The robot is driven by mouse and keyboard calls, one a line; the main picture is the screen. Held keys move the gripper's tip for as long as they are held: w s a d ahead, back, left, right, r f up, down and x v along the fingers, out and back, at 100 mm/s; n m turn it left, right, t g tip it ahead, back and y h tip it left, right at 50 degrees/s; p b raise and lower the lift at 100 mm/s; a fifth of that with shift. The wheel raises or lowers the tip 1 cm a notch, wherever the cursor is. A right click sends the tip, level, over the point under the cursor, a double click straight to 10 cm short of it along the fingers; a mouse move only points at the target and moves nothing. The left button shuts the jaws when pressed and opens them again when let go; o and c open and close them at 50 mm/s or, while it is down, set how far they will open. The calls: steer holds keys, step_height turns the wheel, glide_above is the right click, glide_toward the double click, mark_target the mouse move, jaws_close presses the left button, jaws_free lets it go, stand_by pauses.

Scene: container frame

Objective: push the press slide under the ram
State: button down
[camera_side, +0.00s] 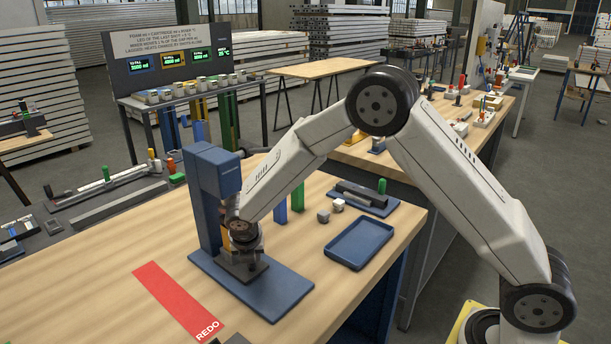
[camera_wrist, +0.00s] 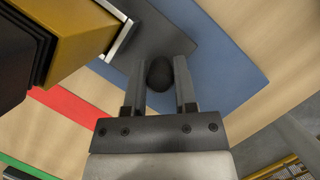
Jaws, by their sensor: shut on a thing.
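The blue press (camera_side: 212,175) stands on its blue base plate (camera_side: 275,292) on the wooden bench. The dark grey slide plate (camera_side: 243,272) lies on this base, and it also shows in the wrist view (camera_wrist: 165,28). My gripper (camera_wrist: 161,68) is down at the slide, its fingers on either side of a dark round knob (camera_wrist: 160,75), shut on it. A yellow block (camera_wrist: 85,30) with a metal edge is beside the knob, upper left in the wrist view. In the side view my wrist hides most of the slide and knob; the ram cannot be made out clearly.
A red REDO strip (camera_side: 178,299) lies left of the base. An empty blue tray (camera_side: 362,243), small blocks (camera_side: 323,216) and a fixture with a green knob (camera_side: 382,186) lie to the right. Bare wood lies between the base and the tray.

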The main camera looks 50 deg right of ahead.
steer(key=shift+w+r, duration=0.1)
steer(key=shift+w, duration=0.2)
steer(key=shift+c, duration=2)
jaws_free()
steer(key=shift+s, duration=0.1)
steer(key=v, duration=0.7)
steer(key=shift+r, duration=0.3)
steer(key=shift+s, duration=0.2)
steer(key=s+d+m+y, duration=0.1)
steer(key=s+d+m, duration=0.2)
steer(key=s+m, duration=0.7)
steer(key=s+d+m+y, duration=0.2)
steer(key=s+d+m, duration=0.2)
steer(key=s+m, duration=0.7)
steer(key=f+m, duration=0.1)
steer(key=m, duration=0.5)
steer(key=shift+s, duration=0.25)
